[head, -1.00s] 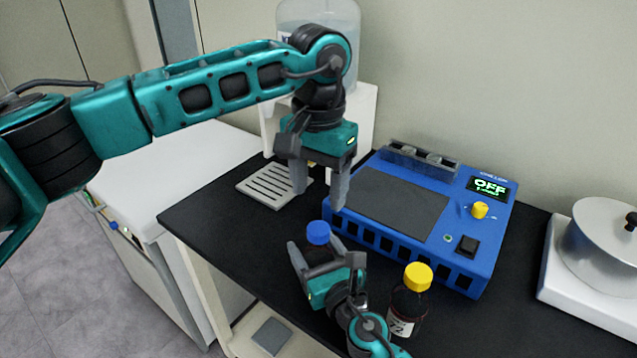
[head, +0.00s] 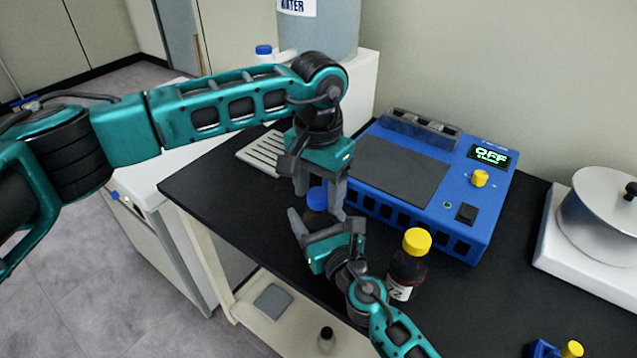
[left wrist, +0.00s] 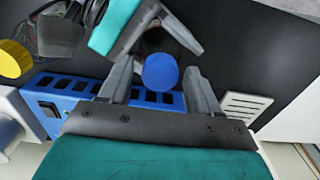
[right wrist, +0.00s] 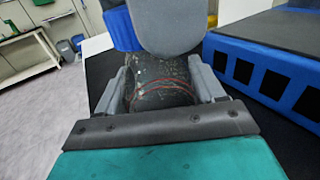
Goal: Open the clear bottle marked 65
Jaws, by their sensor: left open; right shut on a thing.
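The bottle with the blue cap (head: 317,198) stands on the black bench in front of the blue device; no marking 65 is readable. Its see-through body (right wrist: 163,85) shows red lines in the right wrist view. My right gripper (head: 326,228) is shut on this body from the front. My left gripper (head: 319,197) points down with open fingers either side of the cap. In the left wrist view the cap (left wrist: 160,72) lies between the spread fingers, with a gap on both sides. In the right wrist view a left finger (right wrist: 165,25) partly hides the cap.
A brown bottle with a yellow cap (head: 408,265) stands just right of my right gripper. The blue device (head: 440,190) reads OFF close behind. A slotted tray (head: 262,153) lies at the back left. A white scale (head: 590,260) is at the right.

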